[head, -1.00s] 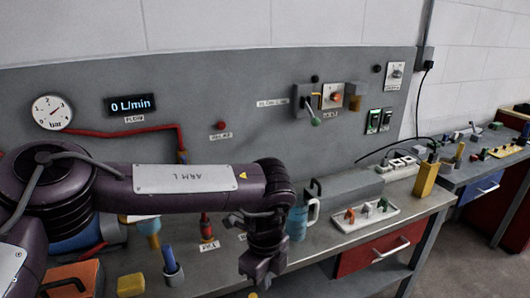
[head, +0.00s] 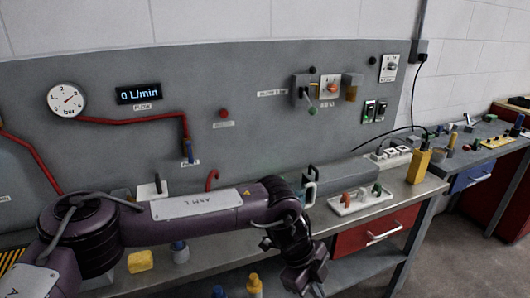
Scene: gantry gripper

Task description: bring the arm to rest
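My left arm (head: 195,207) comes in from the left and reaches across the front of the workbench. Its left gripper (head: 308,284) hangs down at the bench's front edge, below the grey box. The fingers are dark and small, and I cannot tell whether they are open or shut. No held thing is visible there. My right gripper is not in view.
A grey panel with a pressure gauge (head: 66,99) and a flow display (head: 138,93) reading 0 L/min stands behind. A white tray (head: 361,201) with several small parts and a yellow holder (head: 418,167) stand right of the arm. A red drawer (head: 375,232) is below.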

